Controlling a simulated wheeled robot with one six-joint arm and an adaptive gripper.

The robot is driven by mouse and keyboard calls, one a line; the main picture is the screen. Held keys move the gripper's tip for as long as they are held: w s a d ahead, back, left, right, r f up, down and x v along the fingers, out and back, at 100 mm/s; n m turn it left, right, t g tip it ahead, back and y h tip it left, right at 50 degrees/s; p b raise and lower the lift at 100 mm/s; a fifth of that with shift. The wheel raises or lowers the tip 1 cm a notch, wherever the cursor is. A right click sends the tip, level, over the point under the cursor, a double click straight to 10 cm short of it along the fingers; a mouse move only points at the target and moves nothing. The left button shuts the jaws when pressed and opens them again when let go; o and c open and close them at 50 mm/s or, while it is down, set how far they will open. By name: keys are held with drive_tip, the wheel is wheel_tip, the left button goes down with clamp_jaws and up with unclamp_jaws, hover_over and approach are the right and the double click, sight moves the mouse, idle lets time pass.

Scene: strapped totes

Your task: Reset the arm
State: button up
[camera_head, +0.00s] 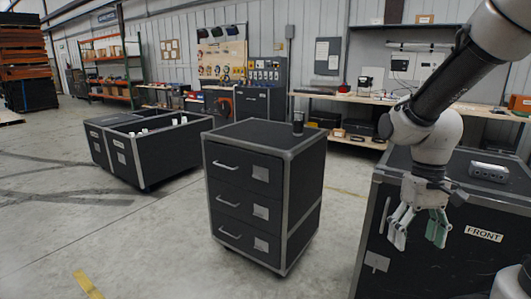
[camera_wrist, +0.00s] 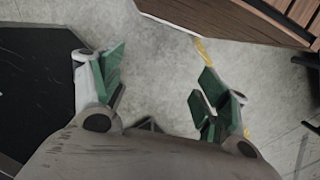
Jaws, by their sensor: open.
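My gripper (camera_head: 418,228) hangs at the right of the head view with its fingers pointing down. It is in front of a black case marked FRONT (camera_head: 484,235). In the wrist view my gripper (camera_wrist: 155,90) shows its green finger pads spread apart, with bare floor between them. It is open and holds nothing. My arm reaches in from the upper right corner and bends down at the wrist.
A black drawer cabinet (camera_head: 240,206) stands mid-floor with a small dark object (camera_head: 298,123) on top. Open-topped black cases (camera_head: 135,165) stand at left. A grey box (camera_head: 488,172) lies on the FRONT case. A workbench (camera_head: 350,97) lines the back. Concrete floor at left is clear.

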drive_tip(key=s+d+r+t, duration=0.3)
drive_tip(key=s+r+t, duration=0.3)
drive_tip(key=r, duration=0.6)
drive_tip(key=shift+s+m, duration=0.2)
drive_tip(key=shift+m, duration=0.1)
drive_tip(key=shift+r, duration=0.1)
drive_tip(key=shift+c, duration=0.4)
